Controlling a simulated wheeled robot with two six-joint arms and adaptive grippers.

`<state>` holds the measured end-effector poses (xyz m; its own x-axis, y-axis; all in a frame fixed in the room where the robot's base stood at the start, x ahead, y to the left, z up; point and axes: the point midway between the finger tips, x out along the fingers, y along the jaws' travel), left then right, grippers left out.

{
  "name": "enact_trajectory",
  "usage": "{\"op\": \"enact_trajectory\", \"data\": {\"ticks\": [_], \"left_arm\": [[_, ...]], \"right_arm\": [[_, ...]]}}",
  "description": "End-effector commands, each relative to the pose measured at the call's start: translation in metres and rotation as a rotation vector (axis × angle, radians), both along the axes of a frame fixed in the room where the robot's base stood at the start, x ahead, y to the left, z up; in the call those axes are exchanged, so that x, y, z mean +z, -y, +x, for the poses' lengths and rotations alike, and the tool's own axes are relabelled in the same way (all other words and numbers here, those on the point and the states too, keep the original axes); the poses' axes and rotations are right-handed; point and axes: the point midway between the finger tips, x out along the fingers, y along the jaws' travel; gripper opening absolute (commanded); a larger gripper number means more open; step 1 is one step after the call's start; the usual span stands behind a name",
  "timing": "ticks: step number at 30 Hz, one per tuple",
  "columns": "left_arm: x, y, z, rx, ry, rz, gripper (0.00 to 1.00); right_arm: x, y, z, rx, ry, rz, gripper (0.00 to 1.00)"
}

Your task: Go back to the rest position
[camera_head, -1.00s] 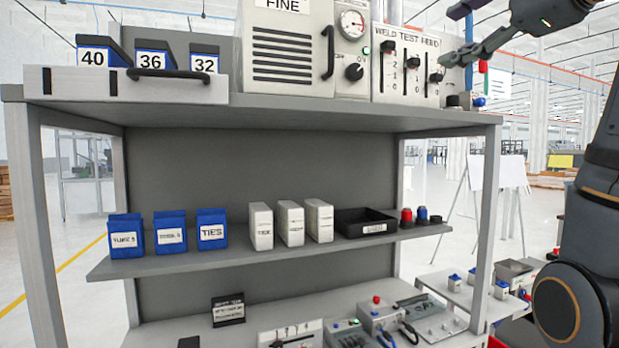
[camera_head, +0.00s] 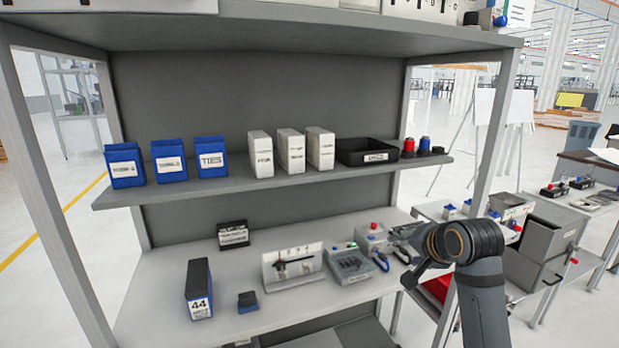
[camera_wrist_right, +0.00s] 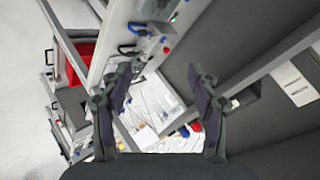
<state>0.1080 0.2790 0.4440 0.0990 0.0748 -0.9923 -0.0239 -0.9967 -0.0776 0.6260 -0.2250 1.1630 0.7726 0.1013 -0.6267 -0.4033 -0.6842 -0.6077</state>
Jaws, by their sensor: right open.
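My right arm comes in at the lower right of the head view. Its gripper (camera_head: 408,252) points left in front of the right end of the lower worktop (camera_head: 290,270), and its fingers are partly hidden by the wrist. In the right wrist view, the two dark fingers (camera_wrist_right: 160,88) stand apart with nothing between them. My left gripper is not in view.
A shelf (camera_head: 270,180) holds blue bags (camera_head: 170,162), white boxes (camera_head: 291,152) and a black tray (camera_head: 366,158). The worktop carries a box marked 44 (camera_head: 199,290) and test devices (camera_head: 350,265). A frame post (camera_head: 490,140) stands near my arm. Floor at left is clear.

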Motion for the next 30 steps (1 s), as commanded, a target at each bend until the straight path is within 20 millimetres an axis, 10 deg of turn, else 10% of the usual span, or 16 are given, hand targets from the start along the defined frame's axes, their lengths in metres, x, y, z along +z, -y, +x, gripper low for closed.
{"op": "enact_trajectory", "data": {"ticks": [3,9,23,30], "left_arm": [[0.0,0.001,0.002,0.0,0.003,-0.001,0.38],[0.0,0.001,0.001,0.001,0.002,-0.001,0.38],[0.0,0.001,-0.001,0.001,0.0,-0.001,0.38],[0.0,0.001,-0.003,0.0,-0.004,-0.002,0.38]], "right_arm": [[-0.101,0.002,-0.048,0.103,-0.12,-0.165,0.61],[-0.212,0.007,-0.149,0.31,-0.29,-0.405,0.61],[-0.292,0.016,-0.307,0.652,-0.513,-0.651,0.61],[-0.368,0.023,-0.297,0.666,-0.55,-0.646,0.61]]}}
